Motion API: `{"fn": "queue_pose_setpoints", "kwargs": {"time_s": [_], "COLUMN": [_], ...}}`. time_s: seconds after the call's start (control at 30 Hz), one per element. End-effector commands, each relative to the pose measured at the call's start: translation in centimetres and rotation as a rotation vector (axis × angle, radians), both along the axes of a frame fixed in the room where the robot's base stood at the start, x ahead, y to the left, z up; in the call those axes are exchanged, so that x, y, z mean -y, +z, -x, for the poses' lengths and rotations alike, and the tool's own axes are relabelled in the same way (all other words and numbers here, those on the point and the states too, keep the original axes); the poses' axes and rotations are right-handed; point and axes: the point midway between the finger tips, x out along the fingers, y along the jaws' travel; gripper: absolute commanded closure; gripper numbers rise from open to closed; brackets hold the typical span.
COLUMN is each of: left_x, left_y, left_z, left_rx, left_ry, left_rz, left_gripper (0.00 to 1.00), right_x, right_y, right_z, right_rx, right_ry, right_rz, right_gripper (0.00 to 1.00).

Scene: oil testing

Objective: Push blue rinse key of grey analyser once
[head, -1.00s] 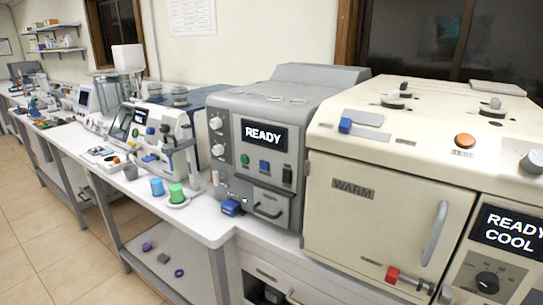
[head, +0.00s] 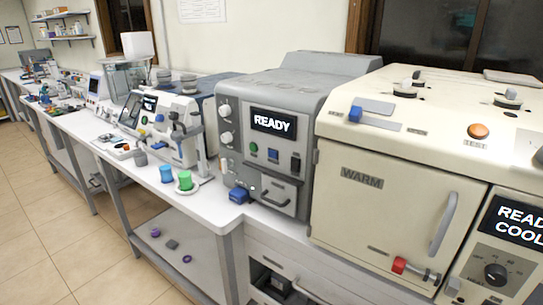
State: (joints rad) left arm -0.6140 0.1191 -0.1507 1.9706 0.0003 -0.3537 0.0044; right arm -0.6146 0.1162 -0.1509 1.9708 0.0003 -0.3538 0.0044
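The grey analyser (head: 285,100) stands on the bench in the middle of the head view, its lit display (head: 273,123) reading READY. Under the display on its front are a green button (head: 253,149), a blue key (head: 272,155) and a dark switch (head: 295,163). Any label on the blue key is too small to read. A larger blue block (head: 238,195) sits low at the analyser's left front corner. A drawer-like front with a handle (head: 277,197) is below the keys. Neither of my grippers shows.
A large cream oven (head: 400,195) marked WARM stands close on the right, with a protruding handle (head: 443,225) and red-tipped valve (head: 399,265). Left of the analyser, blue (head: 166,174) and green (head: 185,180) cups stand near the bench edge. Open tiled floor (head: 60,235) lies at left.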

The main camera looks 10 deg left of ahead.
Motion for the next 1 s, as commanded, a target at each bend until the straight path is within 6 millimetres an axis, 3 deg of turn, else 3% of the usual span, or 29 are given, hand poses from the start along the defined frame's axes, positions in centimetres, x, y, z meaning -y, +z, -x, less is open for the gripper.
{"fn": "queue_pose_setpoints", "kwargs": {"time_s": [0.2, 1.0], "left_x": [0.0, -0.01], "left_y": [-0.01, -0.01], "left_z": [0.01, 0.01], "left_rx": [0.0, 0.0], "left_ry": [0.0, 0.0], "left_rz": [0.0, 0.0], "left_gripper": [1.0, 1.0], "right_x": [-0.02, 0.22], "right_y": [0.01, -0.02], "right_z": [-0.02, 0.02], "right_rx": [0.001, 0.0], "right_ry": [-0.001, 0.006], "right_rz": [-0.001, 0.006], "right_gripper": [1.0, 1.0]}}
